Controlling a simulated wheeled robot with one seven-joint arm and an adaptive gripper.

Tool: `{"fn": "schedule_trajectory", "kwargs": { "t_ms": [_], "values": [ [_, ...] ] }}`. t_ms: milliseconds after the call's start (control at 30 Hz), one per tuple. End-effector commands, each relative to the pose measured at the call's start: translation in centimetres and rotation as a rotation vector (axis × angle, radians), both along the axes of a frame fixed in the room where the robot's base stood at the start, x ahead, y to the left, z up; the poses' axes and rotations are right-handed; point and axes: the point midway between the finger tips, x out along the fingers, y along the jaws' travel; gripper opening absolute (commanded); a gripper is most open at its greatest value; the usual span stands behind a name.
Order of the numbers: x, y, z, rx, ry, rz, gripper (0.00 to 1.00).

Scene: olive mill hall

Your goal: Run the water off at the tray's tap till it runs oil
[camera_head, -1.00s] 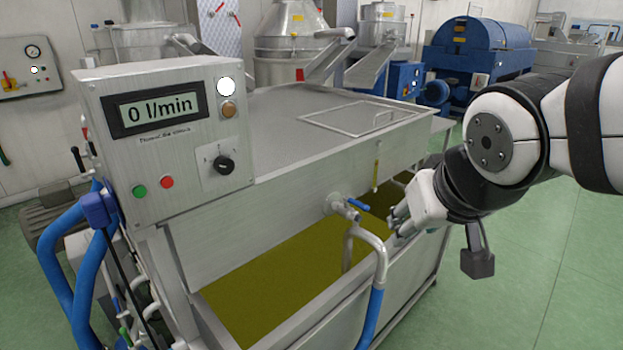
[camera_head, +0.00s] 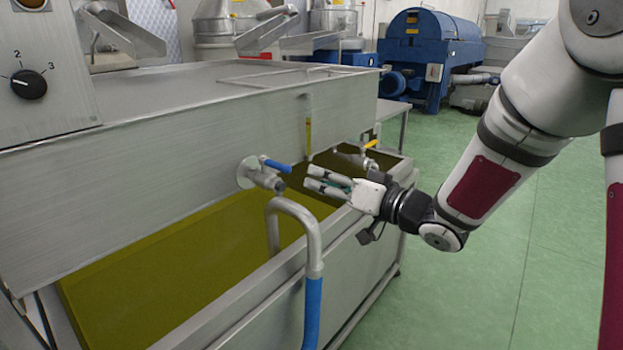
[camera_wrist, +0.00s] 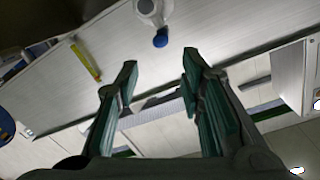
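The tap (camera_head: 262,175) sticks out of the steel tank's front wall; its blue lever (camera_head: 276,166) points to the right in the head view. In the wrist view the blue lever (camera_wrist: 160,38) shows at the top, beyond my fingertips. My gripper (camera_head: 316,180) is open and empty, its fingers pointing left toward the lever with a small gap between. The steel tray (camera_head: 222,68) has a flat top. A yellow sight gauge (camera_head: 308,125) is on its wall. I see no stream from the tap; its outlet is hard to make out.
Below is a trough of olive-yellow liquid (camera_head: 170,255). A bent steel pipe with a blue hose (camera_head: 312,305) rises over the trough's front rim. A second tap with a yellow lever (camera_head: 371,145) is farther right. Green floor (camera_head: 500,250) is free at right.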

Motion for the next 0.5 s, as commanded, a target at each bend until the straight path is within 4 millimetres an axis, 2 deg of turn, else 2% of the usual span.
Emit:
{"fn": "schedule_trajectory", "kwargs": {
  "t_ms": [33, 267, 500],
  "values": [
    [-0.1, 0.4, -0.9, 0.027, 0.005, 0.026, 0.35],
    [0.0, 1.8, -1.1, 0.064, 0.005, 0.065, 0.35],
    [2.5, 5.0, -1.1, 0.062, 0.002, 0.064, 0.35]
  ]
}}
